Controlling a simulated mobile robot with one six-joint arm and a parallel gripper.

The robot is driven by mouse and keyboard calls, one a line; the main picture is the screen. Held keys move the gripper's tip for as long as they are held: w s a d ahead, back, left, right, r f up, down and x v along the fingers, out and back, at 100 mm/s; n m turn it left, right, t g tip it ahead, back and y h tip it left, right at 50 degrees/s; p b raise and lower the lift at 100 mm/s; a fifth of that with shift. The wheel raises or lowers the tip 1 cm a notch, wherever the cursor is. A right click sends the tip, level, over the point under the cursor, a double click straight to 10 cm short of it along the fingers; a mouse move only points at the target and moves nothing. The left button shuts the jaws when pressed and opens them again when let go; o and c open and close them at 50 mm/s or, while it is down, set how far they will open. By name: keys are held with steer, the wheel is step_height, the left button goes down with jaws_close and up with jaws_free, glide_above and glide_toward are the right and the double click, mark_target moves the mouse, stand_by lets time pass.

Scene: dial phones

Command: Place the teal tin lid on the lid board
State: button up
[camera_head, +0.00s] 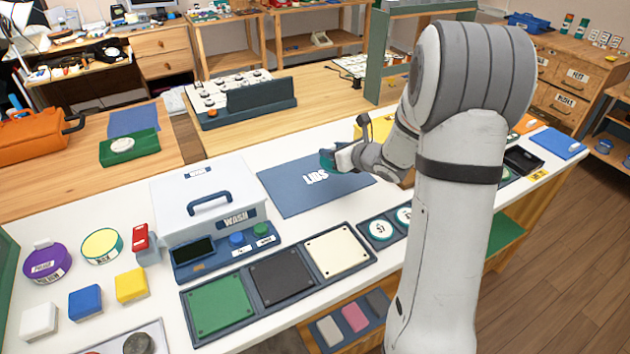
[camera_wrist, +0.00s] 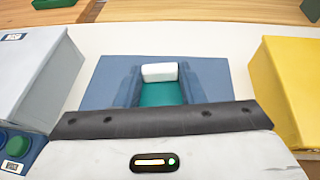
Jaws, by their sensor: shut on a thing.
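The lid board (camera_head: 285,192) is a flat blue board with white lettering on the white counter, right of the white box. My gripper (camera_head: 340,156) is over its right part. It is shut on the teal tin lid (camera_head: 326,160), which shows as a small teal edge at the fingertips. In the wrist view, the teal lid (camera_wrist: 162,94) lies between the fingers, with a white block-like part (camera_wrist: 159,72) at its far end. The lid board (camera_wrist: 102,78) spreads out around and behind it. I cannot tell whether the lid touches the board.
The white box (camera_head: 205,205) with a blue handle stands left of the board. A yellow box (camera_wrist: 292,85) stands close on the right. A tray with green, dark and cream panels (camera_head: 283,275) lies in front. A dark blue rack (camera_head: 247,102) stands behind.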

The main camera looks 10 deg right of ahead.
mark_target(311, 174)
steer(key=w+a+n+g+y+b, duration=0.2)
steer(key=w+a+n+y+b, duration=0.15)
steer(key=w+a, duration=0.2)
steer(key=shift+m+h, duration=0.25)
steer(key=shift+m, duration=0.1)
steer(key=shift+w+d+f+b, duration=0.1)
steer(key=shift+f+b, duration=0.1)
steer(key=shift+f, duration=1.3)
steer(key=shift+w+a+f+b, duration=0.1)
steer(key=shift+f+b, duration=0.1)
steer(key=shift+f, duration=1.35)
steer(key=shift+w+d+f+b, duration=0.1)
steer(key=shift+f+b, duration=0.1)
steer(key=shift+f, duration=1.3)
steer(key=shift+f+b, duration=0.2)
steer(key=shift+b, duration=0.1)
steer(key=o, duration=1)
steer(key=shift+r, duration=0.1)
steer(key=shift+r, duration=0.1)
